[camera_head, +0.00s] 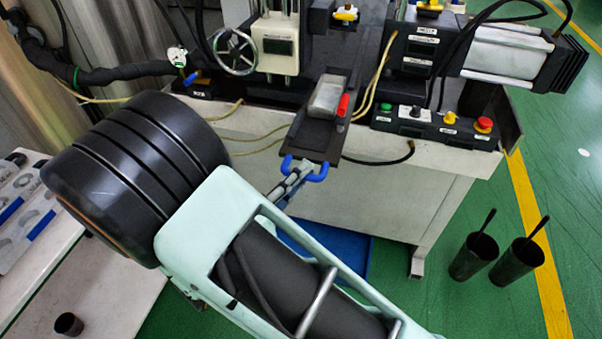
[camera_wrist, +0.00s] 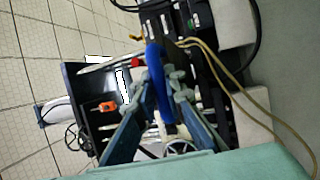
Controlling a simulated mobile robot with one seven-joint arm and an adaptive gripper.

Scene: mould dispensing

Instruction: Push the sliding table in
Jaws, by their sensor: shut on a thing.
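The sliding table (camera_head: 312,138) is a dark narrow plate sticking out from the front of the machine. A grey metal block and a red handle (camera_head: 343,105) sit on it. A blue U-shaped handle (camera_head: 318,178) is at its near end.
The machine bench (camera_head: 400,190) stands behind, with a handwheel (camera_head: 235,52) at left and a button box (camera_head: 435,127) at right. Two dark cups (camera_head: 474,257) with handles stand on the green floor at right. A white table (camera_head: 100,275) is at lower left.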

